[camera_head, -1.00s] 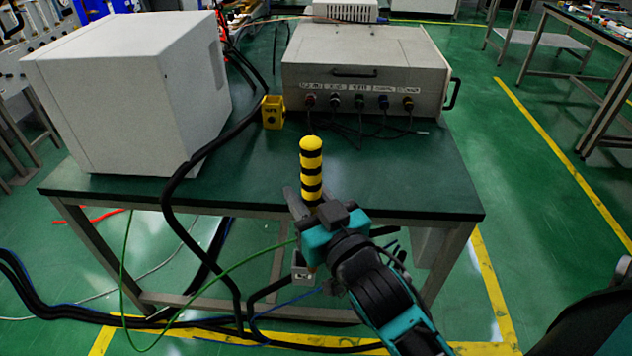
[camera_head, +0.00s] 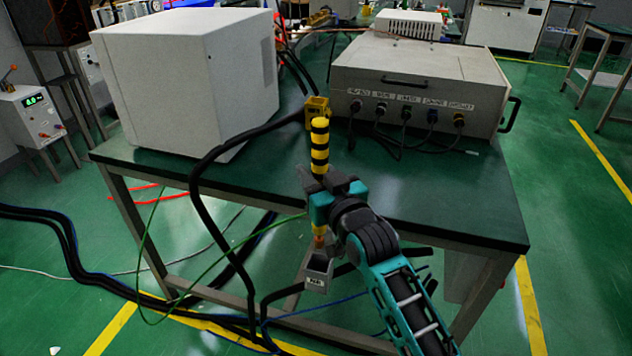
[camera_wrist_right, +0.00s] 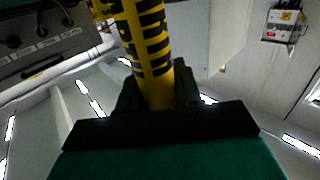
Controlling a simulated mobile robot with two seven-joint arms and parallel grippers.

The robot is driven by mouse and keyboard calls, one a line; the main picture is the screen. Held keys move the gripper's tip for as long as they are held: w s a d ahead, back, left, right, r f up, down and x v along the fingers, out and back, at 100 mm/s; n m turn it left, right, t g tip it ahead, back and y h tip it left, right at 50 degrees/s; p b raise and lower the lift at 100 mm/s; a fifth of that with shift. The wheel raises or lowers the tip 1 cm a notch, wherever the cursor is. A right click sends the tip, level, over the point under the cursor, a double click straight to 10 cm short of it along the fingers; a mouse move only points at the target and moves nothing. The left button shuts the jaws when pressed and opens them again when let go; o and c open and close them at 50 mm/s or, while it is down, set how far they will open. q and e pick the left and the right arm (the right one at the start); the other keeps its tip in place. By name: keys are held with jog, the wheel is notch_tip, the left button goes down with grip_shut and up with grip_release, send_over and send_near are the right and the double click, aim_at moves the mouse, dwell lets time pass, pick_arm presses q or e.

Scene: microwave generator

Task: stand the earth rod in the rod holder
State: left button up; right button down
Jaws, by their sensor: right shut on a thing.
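The earth rod (camera_head: 320,147), banded yellow and black, is close to upright in my right gripper (camera_head: 328,184), which is shut around it. Its striped upper part stands above the jaws. A yellow and orange lower part shows beneath them, above a grey block (camera_head: 317,269) with a white label. I cannot tell whether the rod touches this block. A yellow open-topped box (camera_head: 318,107) stands on the table behind the rod's top. I cannot tell from the labels which is the rod holder. The right wrist view also shows the rod (camera_wrist_right: 146,40) between the jaws. My left gripper is not in view.
The green-topped table (camera_head: 430,205) carries a white cabinet (camera_head: 185,80) at left and a grey connector case (camera_head: 420,85) at right. Thick black cables (camera_head: 203,205) loop over the front edge, and a green wire hangs below. The table's front right is clear.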

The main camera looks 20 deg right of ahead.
jog(key=shift+r, duration=0.15)
jog(key=shift+r+p, duration=0.1)
jog(key=shift+p, duration=0.4)
jog(key=shift+f+b, duration=0.45)
jog(key=shift+f, duration=0.3)
notch_tip(320, 180, down, 11)
jog(key=b, duration=0.6)
jog(key=shift+f+b, duration=0.3)
jog(key=shift+f, duration=0.2)
dwell(0.3)
